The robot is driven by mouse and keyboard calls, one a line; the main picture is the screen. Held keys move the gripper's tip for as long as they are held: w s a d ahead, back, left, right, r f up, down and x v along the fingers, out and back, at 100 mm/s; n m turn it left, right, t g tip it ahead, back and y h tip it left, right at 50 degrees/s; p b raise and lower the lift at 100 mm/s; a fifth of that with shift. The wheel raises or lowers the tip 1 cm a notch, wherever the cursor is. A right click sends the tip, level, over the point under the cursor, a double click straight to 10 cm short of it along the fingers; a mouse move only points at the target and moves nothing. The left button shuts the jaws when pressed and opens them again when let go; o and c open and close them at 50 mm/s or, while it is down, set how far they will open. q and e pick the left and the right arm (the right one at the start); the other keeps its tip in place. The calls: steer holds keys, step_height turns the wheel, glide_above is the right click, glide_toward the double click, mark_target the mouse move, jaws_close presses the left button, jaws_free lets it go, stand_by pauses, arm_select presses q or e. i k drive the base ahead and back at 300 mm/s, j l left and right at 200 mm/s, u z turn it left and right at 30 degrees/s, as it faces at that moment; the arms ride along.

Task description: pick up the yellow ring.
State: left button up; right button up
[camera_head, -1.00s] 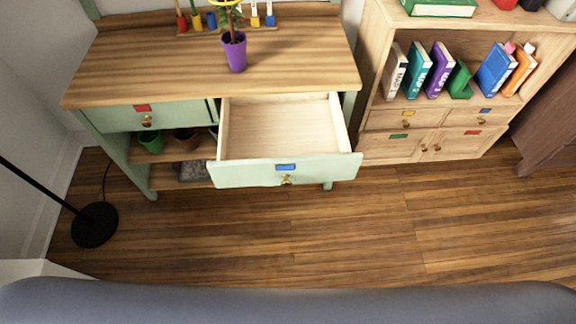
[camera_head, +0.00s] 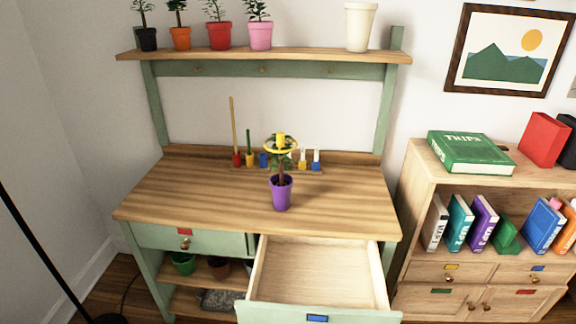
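The yellow ring (camera_head: 268,147) is around the upper part of a small plant in a purple pot (camera_head: 281,194). A yellow block-like shape (camera_head: 281,140) shows at the same height; I cannot tell whether it is part of the plant or stands behind it. The pot stands upright on the wooden top of a green bench (camera_head: 190,195), near its front middle. Neither of my grippers is in view.
The bench's right drawer (camera_head: 320,268) stands open and empty, jutting forward below the pot. Small coloured tools stand in a rack (camera_head: 245,164) behind the plant. An upper shelf (camera_head: 300,56) holds several pots. A bookcase (camera_head: 440,165) stands at right, a black lamp pole (camera_head: 45,255) at left.

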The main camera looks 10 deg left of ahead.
mark_target(280, 136)
steer(key=u, duration=0.25)
steer(key=i+l+u, duration=0.1)
steer(key=l+u, duration=0.3)
steer(key=i+l+u, duration=0.1)
steer(key=u, duration=0.25)
steer(key=l+u, duration=0.75)
